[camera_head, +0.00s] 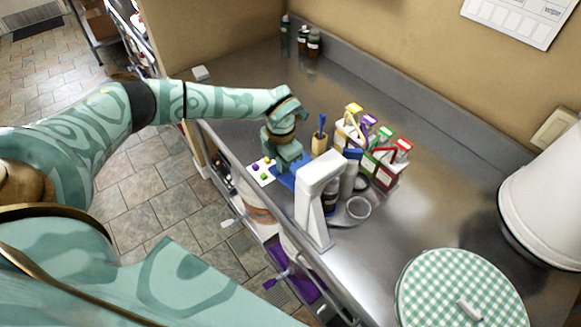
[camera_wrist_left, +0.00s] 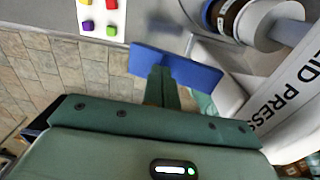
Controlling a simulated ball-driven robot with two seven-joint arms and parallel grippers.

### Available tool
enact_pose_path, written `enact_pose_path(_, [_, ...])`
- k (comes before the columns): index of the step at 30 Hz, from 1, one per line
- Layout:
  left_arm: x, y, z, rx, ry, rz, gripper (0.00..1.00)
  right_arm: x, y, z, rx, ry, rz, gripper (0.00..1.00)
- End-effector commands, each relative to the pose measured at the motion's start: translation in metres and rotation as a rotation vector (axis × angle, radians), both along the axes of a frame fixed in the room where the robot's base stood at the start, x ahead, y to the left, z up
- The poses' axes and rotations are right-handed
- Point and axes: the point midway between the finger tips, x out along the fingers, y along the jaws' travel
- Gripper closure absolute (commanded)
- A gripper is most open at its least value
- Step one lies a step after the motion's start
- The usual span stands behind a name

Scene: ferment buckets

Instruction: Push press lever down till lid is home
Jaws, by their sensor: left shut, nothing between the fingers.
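The white lid press (camera_head: 316,190) stands at the counter's front edge; its "LID PRESS" lettering shows in the left wrist view (camera_wrist_left: 284,92). A flat blue paddle, which looks like the press lever's end (camera_wrist_left: 190,70), sticks out beside it; in the head view it is partly behind my gripper (camera_head: 287,183). My left gripper (camera_head: 289,163) is shut and empty, its fingertips at the paddle (camera_wrist_left: 160,72). I cannot tell whether they touch it. A dark jar (camera_head: 331,196) stands behind the press's column, mostly hidden, so the lid's seating cannot be seen. My right gripper is out of view.
A white card with coloured cubes (camera_head: 261,173) lies left of the press. Several colour-topped cartons (camera_head: 382,160) and a wooden holder with a blue tool (camera_head: 319,143) stand behind. A clear dish (camera_head: 358,208) is to the right. A checked round cover (camera_head: 450,285) is front right.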

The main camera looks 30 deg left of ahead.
Motion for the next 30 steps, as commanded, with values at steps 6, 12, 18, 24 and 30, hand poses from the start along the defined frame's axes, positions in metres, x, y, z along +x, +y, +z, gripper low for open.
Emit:
enact_pose_path(6, [0.0,0.0,0.015,0.001,-0.001,0.0,1.0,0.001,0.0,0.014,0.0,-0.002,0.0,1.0])
enact_pose_path(12, [0.001,0.0,0.027,0.0,-0.002,0.0,1.0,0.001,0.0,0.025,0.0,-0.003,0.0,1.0])
enact_pose_path(18, [0.001,0.0,0.04,0.0,-0.002,0.0,1.0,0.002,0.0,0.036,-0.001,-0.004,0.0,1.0])
enact_pose_path(24, [0.001,0.0,0.052,0.0,-0.002,0.001,1.0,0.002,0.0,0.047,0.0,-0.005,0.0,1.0])
enact_pose_path(30, [0.001,0.0,0.064,0.0,-0.002,0.001,1.0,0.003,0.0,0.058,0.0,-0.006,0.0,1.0])
